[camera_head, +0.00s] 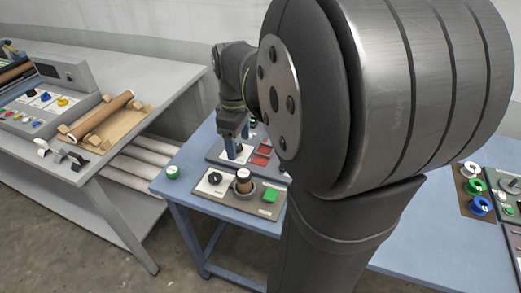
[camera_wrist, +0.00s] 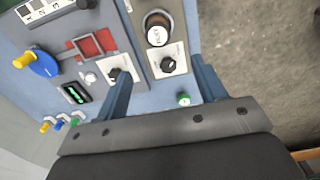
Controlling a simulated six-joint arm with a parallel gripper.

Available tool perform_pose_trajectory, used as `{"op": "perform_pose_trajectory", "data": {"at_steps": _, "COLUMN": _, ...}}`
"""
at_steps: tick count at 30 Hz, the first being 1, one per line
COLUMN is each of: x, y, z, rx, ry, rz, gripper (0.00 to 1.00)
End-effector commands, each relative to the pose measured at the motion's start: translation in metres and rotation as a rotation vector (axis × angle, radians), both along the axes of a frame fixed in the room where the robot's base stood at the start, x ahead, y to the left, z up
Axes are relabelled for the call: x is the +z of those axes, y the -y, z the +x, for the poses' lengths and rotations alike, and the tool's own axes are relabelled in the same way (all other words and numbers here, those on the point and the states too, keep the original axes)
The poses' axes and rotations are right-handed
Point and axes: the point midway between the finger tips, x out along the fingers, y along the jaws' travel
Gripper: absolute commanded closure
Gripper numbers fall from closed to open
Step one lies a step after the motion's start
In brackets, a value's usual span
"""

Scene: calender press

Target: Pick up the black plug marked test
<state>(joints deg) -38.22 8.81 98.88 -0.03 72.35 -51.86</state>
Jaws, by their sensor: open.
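A short cylinder with a white lettered top (camera_wrist: 157,30) and dark sides stands in a dark ring on the grey panel. It looks like the test plug, though the lettering is too small to read surely. It also shows in the head view (camera_head: 243,181), with brownish sides. My gripper (camera_wrist: 163,72) is open and empty, its two blue fingers apart above the panels. The cylinder lies beyond the fingertips, towards the top of the wrist view. In the head view my gripper (camera_head: 235,139) is over the rear panel, behind the cylinder.
A black knob (camera_wrist: 168,64) on a white label sits beside the cylinder; another black knob (camera_wrist: 115,75) is near the left finger. A green button (camera_head: 270,195) is right of the cylinder. A green round piece (camera_head: 172,172) stands at the table's left corner.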

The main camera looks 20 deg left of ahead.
Motion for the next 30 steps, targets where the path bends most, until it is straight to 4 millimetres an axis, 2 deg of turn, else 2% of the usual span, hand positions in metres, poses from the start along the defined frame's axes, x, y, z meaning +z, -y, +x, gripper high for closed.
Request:
{"op": "perform_pose_trajectory", "data": {"at_steps": 1, "x": -0.013, "y": 0.001, "z": -0.001, "rx": 0.000, "ry": -0.004, "rz": -0.003, "gripper": 0.36}}
{"op": "perform_pose_trajectory", "data": {"at_steps": 6, "x": -0.044, "y": 0.001, "z": 0.000, "rx": -0.001, "ry": -0.002, "rz": -0.001, "gripper": 0.36}}
{"op": "perform_pose_trajectory", "data": {"at_steps": 14, "x": -0.064, "y": 0.001, "z": 0.000, "rx": -0.002, "ry": -0.001, "rz": 0.000, "gripper": 0.36}}
{"op": "perform_pose_trajectory", "data": {"at_steps": 24, "x": -0.108, "y": 0.007, "z": 0.002, "rx": -0.001, "ry": -0.002, "rz": -0.001, "gripper": 0.36}}
{"op": "perform_pose_trajectory", "data": {"at_steps": 30, "x": -0.112, "y": 0.006, "z": 0.002, "rx": -0.001, "ry": 0.001, "rz": 0.001, "gripper": 0.36}}
